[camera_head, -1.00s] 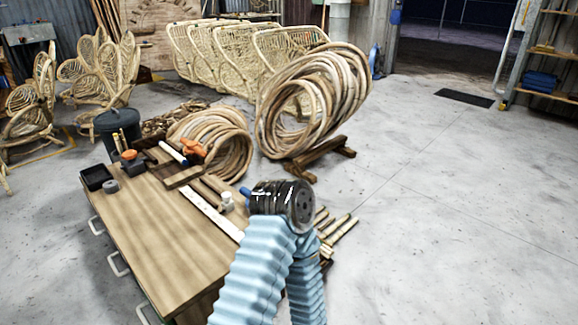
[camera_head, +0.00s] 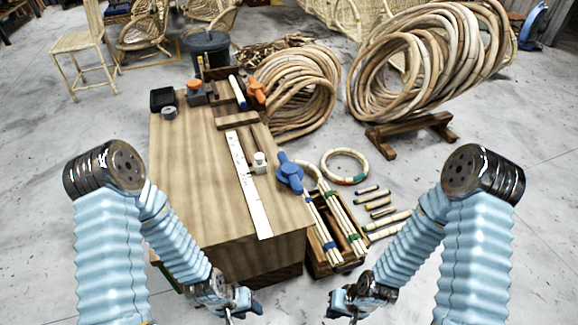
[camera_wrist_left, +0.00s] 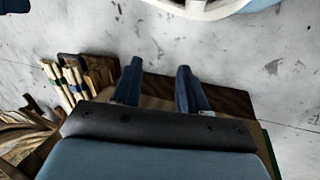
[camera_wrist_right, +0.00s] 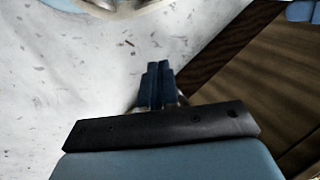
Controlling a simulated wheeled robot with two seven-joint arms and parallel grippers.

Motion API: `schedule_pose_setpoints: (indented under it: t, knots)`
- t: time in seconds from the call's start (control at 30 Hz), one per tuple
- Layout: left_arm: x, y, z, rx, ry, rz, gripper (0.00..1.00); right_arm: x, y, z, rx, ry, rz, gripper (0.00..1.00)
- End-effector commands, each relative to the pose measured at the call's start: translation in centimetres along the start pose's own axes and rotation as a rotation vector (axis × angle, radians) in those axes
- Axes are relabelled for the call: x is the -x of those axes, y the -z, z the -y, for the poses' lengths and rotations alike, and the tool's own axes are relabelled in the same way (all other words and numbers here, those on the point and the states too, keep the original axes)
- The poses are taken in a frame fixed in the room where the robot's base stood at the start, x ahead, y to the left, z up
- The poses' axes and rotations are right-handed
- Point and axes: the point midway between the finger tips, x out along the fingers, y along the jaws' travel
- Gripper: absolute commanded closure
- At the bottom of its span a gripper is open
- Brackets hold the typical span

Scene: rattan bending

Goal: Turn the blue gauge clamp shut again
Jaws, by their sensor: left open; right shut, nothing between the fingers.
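The blue gauge clamp (camera_head: 290,172) stands at the right edge of the workbench, near its front corner, with its blue lever arms spread. Whether its jaw is open or shut is too small to tell. My left gripper (camera_head: 243,302) is open and empty in front of the bench, below and left of the clamp; its spread fingers (camera_wrist_left: 160,82) show in the left wrist view. My right gripper (camera_head: 340,302) is lower right of the clamp, apart from it. Its fingers (camera_wrist_right: 157,86) are shut together with nothing between them in the right wrist view.
The workbench (camera_head: 195,190) carries a white ruler (camera_head: 247,185), a white-capped jar (camera_head: 259,162) and an orange clamp (camera_head: 257,90). A wooden crate of canes (camera_head: 335,235) stands right of the bench, below the blue clamp. A cane ring (camera_head: 345,167) and short canes lie beyond it.

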Motion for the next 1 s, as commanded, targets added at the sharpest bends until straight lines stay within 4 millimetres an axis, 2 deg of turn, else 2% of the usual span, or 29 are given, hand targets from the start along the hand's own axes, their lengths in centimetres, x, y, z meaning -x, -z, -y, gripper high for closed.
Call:
schedule_pose_setpoints:
  t: [0.3, 0.37, 0.43, 0.47, 0.57, 0.63, 0.7, 0.8, 0.9, 1.0]
  knots:
    - [0.0, 0.0, 0.0, 0.001, 0.0, 0.0, 0.57, 0.0, 0.0, 0.0, 0.0, 0.0, 0.001, 1.0]
    - [0.0, 0.0, 0.0, 0.001, 0.0, 0.0, 0.5, 0.0, 0.0, 0.0, 0.001, 0.001, 0.0, 1.0]
    - [0.2, 0.0, -0.1, 0.0, 0.0, 0.001, 0.39, 0.2, 0.9, 0.2, 0.01, 0.01, -0.004, 1.0]
    - [0.3, 0.0, -0.1, 0.0, 0.0, 0.001, 0.38, 0.4, 1.6, 0.4, 0.018, 0.019, -0.006, 1.0]
    - [0.8, -0.1, -0.4, -0.001, -0.002, 0.003, 0.38, 1.7, 5.8, 1.2, 0.075, 0.066, -0.016, 1.0]
    - [1.3, -0.1, -0.7, -0.003, -0.003, 0.005, 0.38, 3.5, 9.5, 1.5, 0.134, 0.107, -0.028, 1.0]
    - [1.6, -0.2, -1.0, -0.005, -0.005, 0.006, 0.38, 5.8, 13.2, 1.6, 0.199, 0.146, -0.045, 1.0]
    - [2.0, -0.3, -1.2, -0.007, -0.007, 0.008, 0.38, 9.6, 17.6, 1.1, 0.288, 0.19, -0.071, 1.0]
    - [2.3, -0.3, -1.5, -0.008, -0.009, 0.01, 0.38, 13.1, 20.7, 0.5, 0.365, 0.221, -0.098, 1.0]
    - [2.5, -0.3, -1.6, -0.009, -0.01, 0.011, 0.38, 16.2, 22.8, -0.2, 0.426, 0.241, -0.119, 1.0]
